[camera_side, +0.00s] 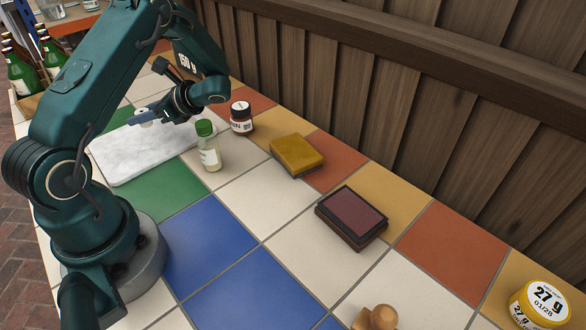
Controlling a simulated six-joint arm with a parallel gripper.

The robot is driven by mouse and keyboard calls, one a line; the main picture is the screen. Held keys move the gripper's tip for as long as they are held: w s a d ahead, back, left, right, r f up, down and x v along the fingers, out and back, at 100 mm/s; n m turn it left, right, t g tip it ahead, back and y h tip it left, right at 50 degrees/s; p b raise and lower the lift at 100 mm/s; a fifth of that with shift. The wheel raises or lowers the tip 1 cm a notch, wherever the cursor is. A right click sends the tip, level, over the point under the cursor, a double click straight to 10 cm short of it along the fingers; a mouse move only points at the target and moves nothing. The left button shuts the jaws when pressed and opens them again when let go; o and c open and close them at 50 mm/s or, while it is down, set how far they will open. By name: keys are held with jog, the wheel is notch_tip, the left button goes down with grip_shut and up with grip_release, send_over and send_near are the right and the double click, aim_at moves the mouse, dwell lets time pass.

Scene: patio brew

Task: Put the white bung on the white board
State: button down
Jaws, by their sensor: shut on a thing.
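The white board (151,158) is a marbled slab lying flat on the tiles in front of the wooden wall, at the left of the side view. My gripper (143,117) is over the board's far left part, with its fingers pointing left. It is shut on the small white bung (144,111), which shows only in part between the fingers. I cannot tell whether the bung touches the board or is a little above it.
A green-capped bottle (208,147) stands close to the board's right end. A brown jar (241,118), a yellow sponge (297,154) and a dark ink pad (351,217) lie further right. Green bottles (22,72) stand in a crate at far left. Blue tiles in front are clear.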

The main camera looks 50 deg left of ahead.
aim_at(147, 126)
jog(key=shift+f, duration=1.5)
jog(key=c, duration=0.5)
grip_release()
jog(key=shift+f, duration=0.1)
